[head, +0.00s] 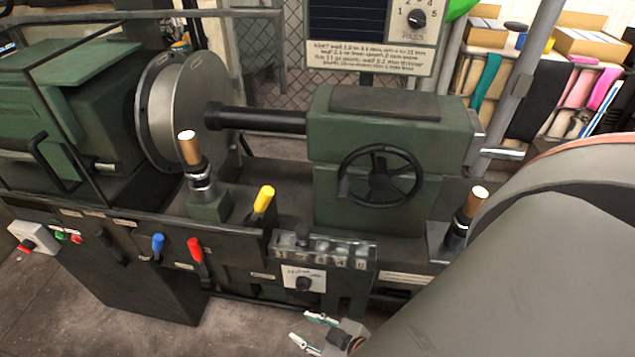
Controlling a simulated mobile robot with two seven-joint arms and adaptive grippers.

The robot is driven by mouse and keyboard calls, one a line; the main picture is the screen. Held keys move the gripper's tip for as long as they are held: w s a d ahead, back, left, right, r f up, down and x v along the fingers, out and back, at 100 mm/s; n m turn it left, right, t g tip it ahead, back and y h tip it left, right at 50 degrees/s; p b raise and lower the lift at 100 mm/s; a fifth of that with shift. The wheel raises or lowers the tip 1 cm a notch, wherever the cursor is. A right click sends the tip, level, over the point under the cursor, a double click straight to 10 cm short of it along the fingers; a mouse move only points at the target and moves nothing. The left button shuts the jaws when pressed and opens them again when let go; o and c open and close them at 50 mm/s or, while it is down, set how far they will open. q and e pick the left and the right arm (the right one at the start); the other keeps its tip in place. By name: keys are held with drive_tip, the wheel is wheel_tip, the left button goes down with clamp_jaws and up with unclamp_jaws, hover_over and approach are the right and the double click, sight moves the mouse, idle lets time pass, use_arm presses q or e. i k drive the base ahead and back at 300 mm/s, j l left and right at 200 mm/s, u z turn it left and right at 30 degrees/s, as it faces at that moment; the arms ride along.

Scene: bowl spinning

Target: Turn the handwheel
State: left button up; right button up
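The handwheel (381,178) is a dark spoked wheel on the front face of the green tailstock (328,130) of a lathe. A small crank handle (343,188) sticks out at its left rim. My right gripper (300,326) is at the bottom of the head view, in front of the lathe and well below the handwheel. Its two light fingers are spread apart, with nothing between them. It is clear of the wheel and touches nothing that I can see. My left gripper is not in view.
A yellow lever (264,199), a blue lever (158,244) and a red lever (197,254) stick out along the lathe's front. Wooden-topped posts (190,150) stand left and right of the tailstock. A numbered panel (322,248) sits below the wheel. My large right arm covers the lower right.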

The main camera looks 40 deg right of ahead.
sight(379, 179)
drive_tip(key=i+z, duration=0.2)
drive_tip(key=z, duration=0.65)
